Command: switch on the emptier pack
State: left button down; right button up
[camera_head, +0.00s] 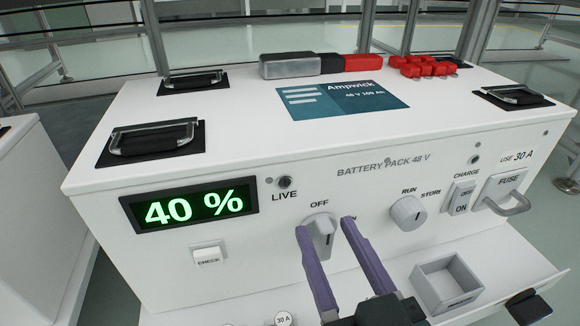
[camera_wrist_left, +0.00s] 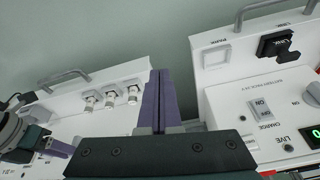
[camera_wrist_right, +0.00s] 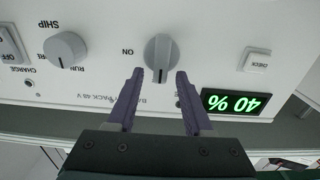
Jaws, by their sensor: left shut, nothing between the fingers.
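A white battery pack (camera_head: 115,255) marked 48 V fills the head view. Its display (camera_head: 190,204) reads 40 %. Its OFF/ON knob (camera_head: 321,232) has its ridge about upright, toward the OFF label. My right gripper (camera_head: 322,225) is open, with its purple fingertips at either side of this knob. The right wrist view shows the knob (camera_wrist_right: 158,52) between and just beyond the open fingers (camera_wrist_right: 157,74), with no clear contact. My left gripper (camera_wrist_left: 158,72) is shut and empty in the left wrist view, near another panel (camera_wrist_left: 225,95) with a CHARGE switch and a partly cut-off display.
A RUN/STORE knob (camera_head: 408,212), CHARGE switch (camera_head: 461,196) and fuse handle (camera_head: 507,204) are on the front. An open grey box (camera_head: 447,284) stands on the ledge below. A grey and red tool (camera_head: 320,65) and red clips (camera_head: 423,67) lie on top.

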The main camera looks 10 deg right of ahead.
grip_shut()
dwell(0.3)
dwell(0.4)
jog(key=m, duration=0.1)
jog(key=m+p, duration=0.1)
jog(key=m, duration=0.1)
jog(key=shift+w+d, duration=0.1)
jog(key=shift+d, duration=0.2)
jog(key=m, duration=0.2)
jog(key=m+p, duration=0.1)
jog(key=shift+d+f+m, duration=0.15)
jog(key=shift+d+m, duration=0.15)
jog(key=shift+m, duration=0.1)
jog(key=m, duration=0.2)
jog(key=shift+d+f+m, duration=0.2)
jog(key=shift+m, duration=0.2)
jog(key=m, duration=0.2)
jog(key=shift+d+f+m, duration=0.15)
jog(key=shift+f+m, duration=0.1)
jog(key=shift+m, duration=0.05)
jog(key=m, duration=0.2)
jog(key=f+m+b, duration=0.1)
jog(key=m, duration=0.2)
jog(key=shift+d+m+b, duration=0.1)
jog(key=shift+m+b, duration=0.2)
